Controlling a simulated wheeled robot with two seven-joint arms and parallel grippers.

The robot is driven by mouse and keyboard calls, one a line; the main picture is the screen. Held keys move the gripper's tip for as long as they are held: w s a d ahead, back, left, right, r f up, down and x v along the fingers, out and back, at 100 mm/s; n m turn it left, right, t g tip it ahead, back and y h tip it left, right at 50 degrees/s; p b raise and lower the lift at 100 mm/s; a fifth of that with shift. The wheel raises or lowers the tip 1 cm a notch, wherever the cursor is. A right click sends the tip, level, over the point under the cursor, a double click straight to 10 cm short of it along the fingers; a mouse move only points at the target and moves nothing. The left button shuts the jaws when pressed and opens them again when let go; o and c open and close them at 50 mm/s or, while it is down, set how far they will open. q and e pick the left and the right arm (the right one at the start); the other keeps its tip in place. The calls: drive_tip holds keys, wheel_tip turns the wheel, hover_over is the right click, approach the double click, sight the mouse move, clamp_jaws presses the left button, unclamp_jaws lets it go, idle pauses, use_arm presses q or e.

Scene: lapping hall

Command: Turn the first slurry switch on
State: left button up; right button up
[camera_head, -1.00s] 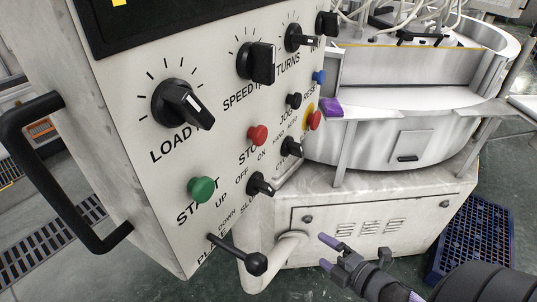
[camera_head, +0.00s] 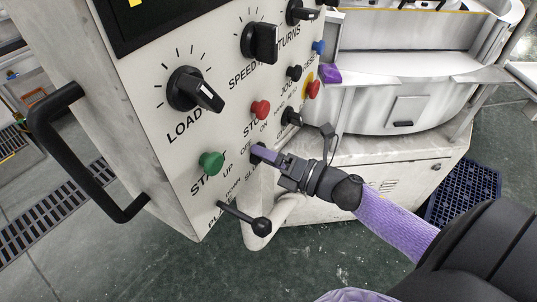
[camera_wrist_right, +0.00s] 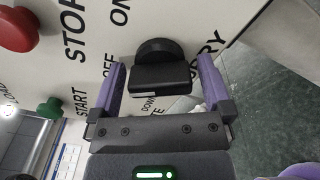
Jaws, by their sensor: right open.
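The slurry switch is a black rotary knob with a bar grip on the white panel, near OFF, ON and partly hidden SLURRY lettering. In the right wrist view the switch (camera_wrist_right: 158,75) sits between the two purple fingers of my right gripper (camera_wrist_right: 162,82). The fingers are open, one on each side of the bar, with a visible gap on each side. In the head view my right gripper (camera_head: 266,154) reaches the panel from the right and hides most of the switch (camera_head: 257,150). My left gripper is not in view.
A green START button (camera_head: 211,163), red STOP button (camera_head: 261,110) and another black switch (camera_head: 291,117) are close by. A black lever (camera_head: 246,219) sticks out below. The LOAD knob (camera_head: 194,90) is above. A black handle (camera_head: 52,150) is on the panel's left side.

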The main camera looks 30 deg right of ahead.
drive_tip(key=c, duration=1.1)
